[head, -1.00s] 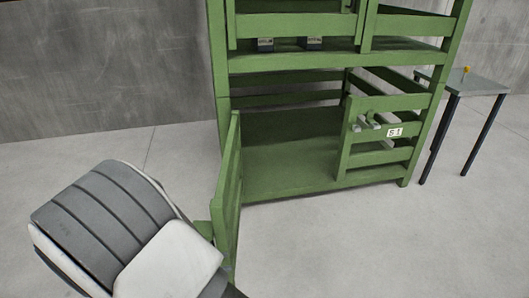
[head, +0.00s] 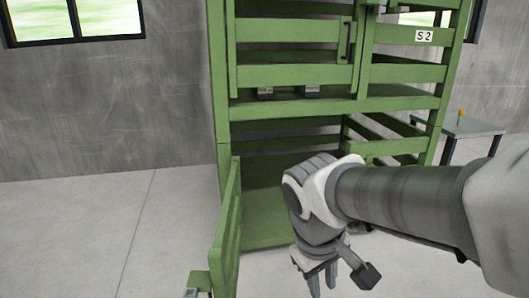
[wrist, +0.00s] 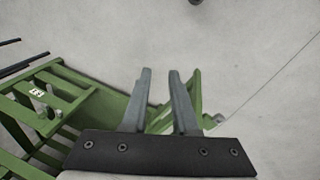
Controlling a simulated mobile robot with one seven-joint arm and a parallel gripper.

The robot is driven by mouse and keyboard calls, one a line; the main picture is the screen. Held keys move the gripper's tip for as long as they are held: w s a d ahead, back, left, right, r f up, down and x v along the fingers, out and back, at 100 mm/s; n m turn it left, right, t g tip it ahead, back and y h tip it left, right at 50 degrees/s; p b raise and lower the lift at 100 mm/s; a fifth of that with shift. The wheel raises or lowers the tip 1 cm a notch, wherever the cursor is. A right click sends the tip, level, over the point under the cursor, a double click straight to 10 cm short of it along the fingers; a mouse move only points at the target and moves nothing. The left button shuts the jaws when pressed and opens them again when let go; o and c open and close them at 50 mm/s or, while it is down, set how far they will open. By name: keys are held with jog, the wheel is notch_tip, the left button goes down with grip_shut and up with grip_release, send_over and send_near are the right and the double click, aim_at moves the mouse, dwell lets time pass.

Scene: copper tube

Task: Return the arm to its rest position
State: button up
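My arm (head: 410,205) reaches in from the right in the head view, in front of the green rack (head: 290,103). My gripper (head: 322,285) hangs down in front of the rack's open lower bay.
The rack's lower-left door (head: 228,225) stands swung open toward me, left of my gripper. Two small dark blocks (head: 265,92) (head: 308,91) sit on the upper shelf edge. A small table (head: 475,128) with a yellow item (head: 461,113) stands right. Floor (head: 90,235) at left is clear.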

jog(key=s+d+r+m+t+y, duration=0.2)
jog(key=s+d+r+m+t, duration=0.2)
jog(key=s+r+m, duration=0.15)
notch_tip(320, 180, up, 28)
jog(key=p, duration=2.8)
jog(key=shift+s+p, duration=0.2)
jog(key=shift+p, duration=0.1)
